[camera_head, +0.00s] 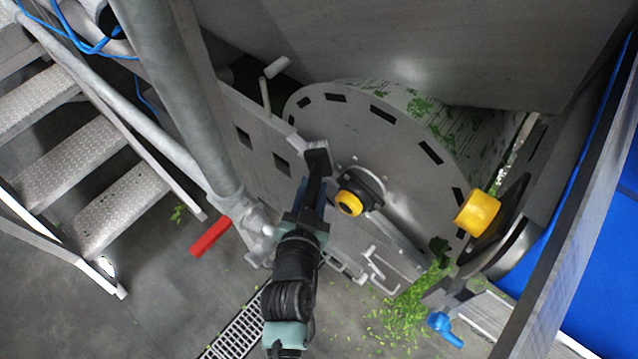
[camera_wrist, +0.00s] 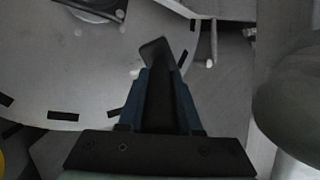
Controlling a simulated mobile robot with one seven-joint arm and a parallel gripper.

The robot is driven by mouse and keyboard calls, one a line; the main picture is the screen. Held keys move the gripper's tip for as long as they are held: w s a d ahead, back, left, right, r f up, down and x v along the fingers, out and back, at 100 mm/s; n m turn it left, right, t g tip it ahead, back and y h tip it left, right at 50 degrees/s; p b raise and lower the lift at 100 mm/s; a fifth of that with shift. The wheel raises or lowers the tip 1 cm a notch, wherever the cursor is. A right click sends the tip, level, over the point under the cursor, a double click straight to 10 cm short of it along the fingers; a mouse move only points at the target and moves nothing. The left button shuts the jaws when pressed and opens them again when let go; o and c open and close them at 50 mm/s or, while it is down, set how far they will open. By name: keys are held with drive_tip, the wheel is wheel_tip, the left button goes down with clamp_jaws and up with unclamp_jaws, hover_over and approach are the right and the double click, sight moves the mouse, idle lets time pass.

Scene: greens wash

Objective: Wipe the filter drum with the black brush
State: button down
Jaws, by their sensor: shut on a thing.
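The filter drum (camera_head: 345,125) is a large grey cylinder with a round, slotted end face. Green leaf scraps cling to its curved surface at the upper right. In the wrist view, its pale face (camera_wrist: 60,75) fills the left. My gripper (camera_head: 313,192) is in front of the drum's left part, shut on the black brush (camera_head: 317,160), whose dark head points up beyond the fingers. The wrist view shows the brush head (camera_wrist: 155,52) past my fingertips (camera_wrist: 158,85). I cannot tell whether the brush touches the drum.
A black and yellow hub (camera_head: 350,203) sits at the drum's centre. A yellow knob (camera_head: 477,212) and blue valve handle (camera_head: 443,328) are at the right. A red handle (camera_head: 210,236) and metal stairs (camera_head: 75,155) are left. Leaf scraps (camera_head: 402,315) lie on the floor below.

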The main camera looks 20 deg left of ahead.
drive_tip(key=shift+s+a+f+b, duration=0.1)
drive_tip(key=shift+s+a+b, duration=0.1)
drive_tip(key=shift+s+b, duration=0.25)
drive_tip(key=shift+s+a, duration=0.3)
drive_tip(key=shift+s, duration=0.65)
